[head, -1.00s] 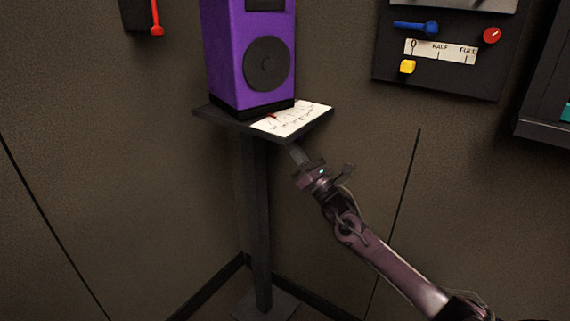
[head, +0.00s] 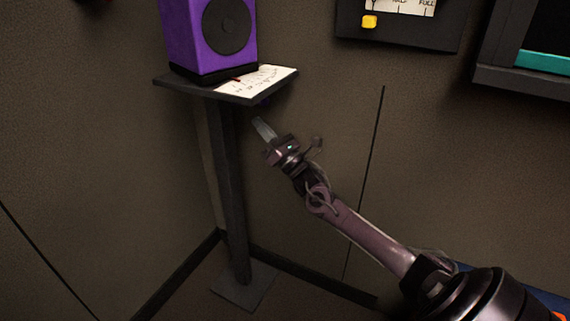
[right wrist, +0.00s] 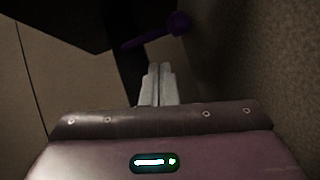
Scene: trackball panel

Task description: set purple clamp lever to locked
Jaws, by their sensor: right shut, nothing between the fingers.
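The purple clamp lever shows in the right wrist view as a dark purple arm (right wrist: 150,36) with a round knob (right wrist: 180,23) at its right end. It lies just beyond my fingertips, under a dark slab. In the head view only a small purple bit (head: 263,101) shows below the shelf's front edge. Its locked or unlocked marking is not visible. My right gripper (head: 261,126) is shut and empty, below the shelf and apart from the lever. Its two fingers (right wrist: 158,72) lie together in the wrist view. My left gripper is not in view.
A purple speaker (head: 190,38) and a white paper (head: 262,79) stand on the dark shelf (head: 180,84), held by a post (head: 228,190). Walls meet close behind the post.

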